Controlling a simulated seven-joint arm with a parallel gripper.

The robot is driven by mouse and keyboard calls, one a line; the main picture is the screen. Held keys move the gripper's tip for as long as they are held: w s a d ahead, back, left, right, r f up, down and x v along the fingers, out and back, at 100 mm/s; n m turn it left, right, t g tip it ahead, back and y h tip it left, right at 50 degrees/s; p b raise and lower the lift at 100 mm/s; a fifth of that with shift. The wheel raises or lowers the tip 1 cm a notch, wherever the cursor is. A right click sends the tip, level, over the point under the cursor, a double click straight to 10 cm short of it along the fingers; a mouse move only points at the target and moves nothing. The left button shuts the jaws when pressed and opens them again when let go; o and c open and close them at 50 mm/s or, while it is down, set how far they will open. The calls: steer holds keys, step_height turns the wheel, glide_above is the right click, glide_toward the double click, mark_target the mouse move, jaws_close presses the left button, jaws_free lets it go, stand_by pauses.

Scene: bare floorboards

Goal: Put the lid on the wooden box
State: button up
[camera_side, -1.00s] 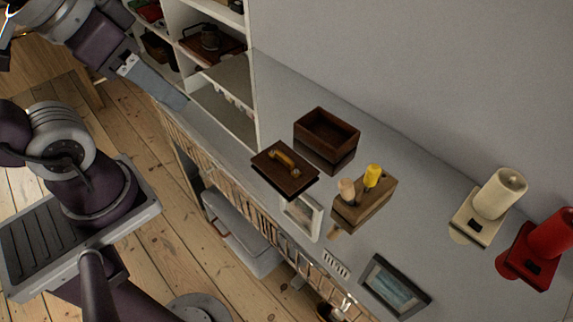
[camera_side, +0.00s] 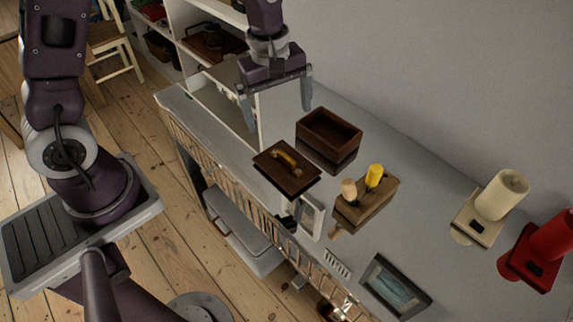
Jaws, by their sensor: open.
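The wooden box (camera_side: 328,138) is a dark brown open-topped box on the grey counter, and its inside looks empty. The lid (camera_side: 275,172) is a flat dark brown square with a yellowish handle (camera_side: 286,157) on top. It lies on the counter just in front and to the left of the box, close to the counter's front edge. My gripper (camera_side: 279,118) is open and empty, with its fingers pointing down. In the picture it hangs above the lid and up-left of the box, apart from both.
A wooden block (camera_side: 370,205) with yellow and tan handles stands right of the lid. A picture frame (camera_side: 396,287), a cream grinder-like device (camera_side: 490,210) and a red one (camera_side: 540,252) are further right. White shelving (camera_side: 215,75) stands behind left. Counter right of the box is clear.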

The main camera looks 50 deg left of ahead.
mark_target(286, 156)
steer(key=f+n, duration=0.1)
steer(key=f, duration=0.2)
steer(key=w+f+n, duration=0.1)
steer(key=f, duration=0.2)
steer(key=f+n+g, duration=0.1)
steer(key=f, duration=0.1)
steer(key=shift+w+f, duration=0.35)
steer(key=shift+f, duration=0.05)
steer(key=f, duration=0.7)
steer(key=shift+d, duration=0.2)
steer(key=shift+r, duration=0.1)
steer(key=c, duration=1.4)
steer(key=shift+o, duration=0.2)
steer(key=shift+n, duration=0.3)
steer(key=r, duration=0.9)
steer(key=shift+w+r, duration=0.25)
steer(key=shift+w, duration=0.05)
steer(key=w+r, duration=0.1)
steer(key=w, duration=1.3)
steer(key=shift+w+d+r, duration=0.15)
steer(key=shift+w+r, duration=0.15)
steer(key=shift+r, duration=0.1)
